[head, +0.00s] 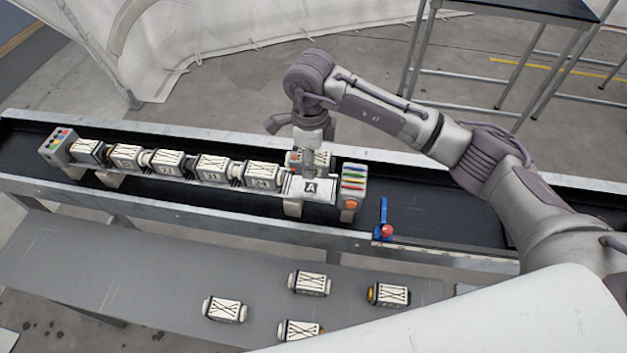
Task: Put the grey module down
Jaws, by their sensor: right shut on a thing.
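My right gripper (311,165) points straight down over the right part of the row on the long black-bedded bench. It is shut on the grey module (322,158), which shows only in part on either side of the fingers, just behind a pale plate marked A (298,187). The module's lower part is hidden, so I cannot tell whether it touches the bed. My left gripper is not in view.
Several modules (213,168) stand in a line to the left, with a grey button box (60,146) at the end. A block with coloured stripes (352,186) and a blue lever with red knob (387,230) are right. Loose modules (225,309) lie on the grey table (130,280).

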